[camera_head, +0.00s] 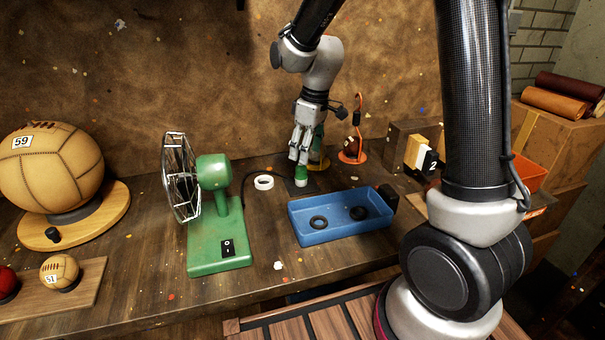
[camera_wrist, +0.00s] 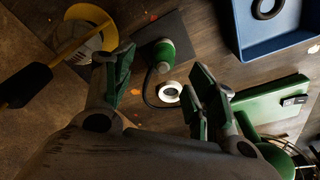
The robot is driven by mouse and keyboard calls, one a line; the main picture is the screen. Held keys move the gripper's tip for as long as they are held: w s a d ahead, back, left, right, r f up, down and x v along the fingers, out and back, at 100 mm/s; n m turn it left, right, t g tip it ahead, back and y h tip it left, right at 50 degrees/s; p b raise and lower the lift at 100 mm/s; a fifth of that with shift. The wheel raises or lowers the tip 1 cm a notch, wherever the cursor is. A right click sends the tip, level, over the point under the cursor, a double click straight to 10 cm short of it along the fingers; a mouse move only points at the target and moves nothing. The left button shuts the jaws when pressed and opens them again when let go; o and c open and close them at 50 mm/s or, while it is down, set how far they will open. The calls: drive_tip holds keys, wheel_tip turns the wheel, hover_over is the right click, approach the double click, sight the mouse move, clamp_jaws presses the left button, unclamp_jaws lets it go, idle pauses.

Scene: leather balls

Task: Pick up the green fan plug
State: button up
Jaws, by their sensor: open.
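The green fan plug (camera_head: 301,174) stands on a small dark mat (camera_head: 296,189) at the back of the bench. In the wrist view, the plug (camera_wrist: 163,52) has a pale end, and its dark cord curves away past a white ring. The green fan (camera_head: 216,225) stands to the left, with a switch on its base. My gripper (camera_head: 299,155) points down just above the plug, its fingers partly overlapping it in the head view. In the wrist view, my gripper (camera_wrist: 163,75) is open, with the plug showing beyond the gap between its fingers. Contact cannot be told.
The white ring (camera_head: 264,182) lies left of the mat. A blue tray (camera_head: 307,234) holding dark rings is in front. An orange-based hook stand (camera_head: 352,157) and a yellow-based item (camera_head: 318,165) stand close behind. A large leather ball (camera_head: 52,168) is far left.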

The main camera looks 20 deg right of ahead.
sight(301, 170)
drive_tip(key=f, duration=0.4)
drive_tip(key=a+f, duration=0.1)
drive_tip(key=f, duration=0.2)
drive_tip(key=shift+w+a, duration=0.1)
drive_tip(key=shift+w, duration=0.15)
drive_tip(key=c, duration=1.1)
